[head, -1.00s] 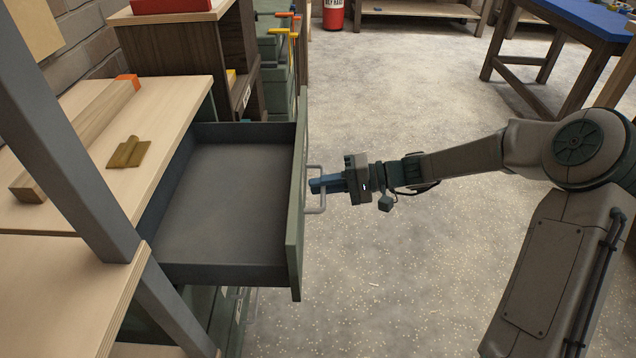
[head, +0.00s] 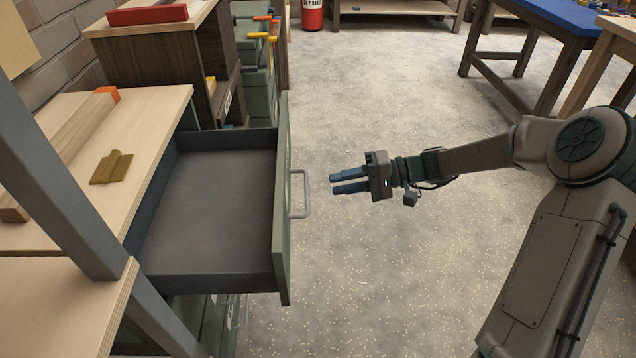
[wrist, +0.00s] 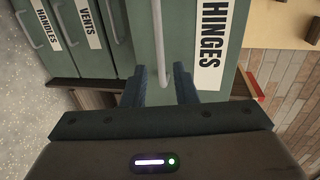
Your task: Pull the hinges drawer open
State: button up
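The hinges drawer (head: 205,215) is pulled well out from under the wooden bench top in the head view, and its grey inside looks empty. Its green front carries a pale bar handle (head: 301,194). In the wrist view the front bears a white HINGES label (wrist: 212,45), and the handle (wrist: 158,40) runs down toward the space between my fingers. My gripper (head: 333,180) is to the right of the handle, a short gap away. Its two blue fingers are apart with nothing between them, pointing at the handle.
Drawers labelled VENTS (wrist: 90,22) and HANDLES (wrist: 45,25) show in the wrist view. A brass hinge (head: 111,167) lies on the bench top (head: 150,125). A grey post (head: 55,150) stands in front of the bench. The speckled floor right of the drawer is clear.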

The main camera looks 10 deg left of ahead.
jog(key=v, duration=0.5)
jog(key=shift+d+p, duration=0.2)
jog(key=shift+p, duration=0.15)
jog(key=shift+r, duration=0.15)
jog(key=s+d+r+m+t+h+p, duration=0.1)
jog(key=s+d+r+t+h+p, duration=0.1)
jog(key=s+d+r+h+p, duration=0.3)
jog(key=s+d+r+m+t+h+p, duration=0.1)
jog(key=s+d+r+t+h+p, duration=0.1)
jog(key=s+d+r+h+p, duration=0.3)
jog(key=s+d+r+m+t+h+p, duration=0.1)
jog(key=s+d+r+h+p, duration=0.4)
jog(key=s+r+p, duration=0.7)
notch_tip(320, 180, up, 6)
jog(key=shift+t, duration=0.8)
jog(key=shift+s, duration=0.1)
